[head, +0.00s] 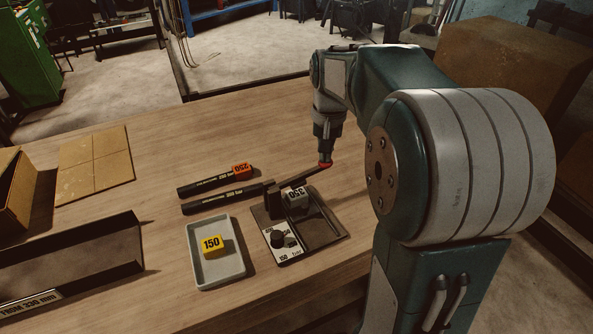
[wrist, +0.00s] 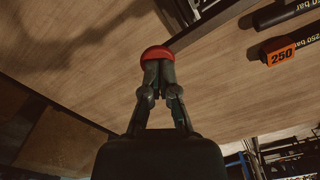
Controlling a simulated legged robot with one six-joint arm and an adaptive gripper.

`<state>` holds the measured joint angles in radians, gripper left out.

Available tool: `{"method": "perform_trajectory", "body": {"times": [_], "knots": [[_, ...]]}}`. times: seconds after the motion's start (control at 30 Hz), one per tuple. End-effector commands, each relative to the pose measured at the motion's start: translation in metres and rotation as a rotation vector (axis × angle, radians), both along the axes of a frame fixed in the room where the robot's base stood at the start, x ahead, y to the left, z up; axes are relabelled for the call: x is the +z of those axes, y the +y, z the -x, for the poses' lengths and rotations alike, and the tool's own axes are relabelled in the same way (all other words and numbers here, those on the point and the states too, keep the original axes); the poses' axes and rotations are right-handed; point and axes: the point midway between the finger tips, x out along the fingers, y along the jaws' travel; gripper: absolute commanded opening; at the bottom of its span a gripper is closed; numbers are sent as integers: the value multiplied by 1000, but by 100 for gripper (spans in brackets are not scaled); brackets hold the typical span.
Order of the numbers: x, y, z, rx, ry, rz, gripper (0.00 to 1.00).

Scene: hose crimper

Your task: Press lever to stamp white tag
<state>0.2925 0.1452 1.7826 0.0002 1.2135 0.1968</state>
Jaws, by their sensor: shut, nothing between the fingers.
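The crimper (head: 330,233) sits on the bench, a dark base with an upright block. Its lever (head: 300,177) slopes up and right to a red knob (head: 325,165), which also shows in the wrist view (wrist: 157,52). My gripper (head: 325,155) is shut and points down at the knob. Its closed fingertips (wrist: 158,66) overlap the knob and seem to touch it, with nothing between them. The white tag (head: 296,198), marked 250, sits in the crimper beside the upright block. A dark hose (head: 215,201) runs into the crimper's left side; its end there is hidden.
A second hose (head: 205,186) carries an orange 250 tag (head: 242,170). A yellow 150 tag (head: 212,243) lies in a pale tray (head: 223,281). A dial (head: 280,239) is at the crimper's front. A dark box (head: 70,255) and cardboard (head: 95,166) are left. Bench behind the hoses is clear.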

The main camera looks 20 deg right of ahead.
Motion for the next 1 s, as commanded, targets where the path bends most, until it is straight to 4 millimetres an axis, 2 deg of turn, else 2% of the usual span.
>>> {"method": "perform_trajectory", "body": {"times": [1.0], "knots": [[70, 0, 0, 0, -1, 0, 0]]}}
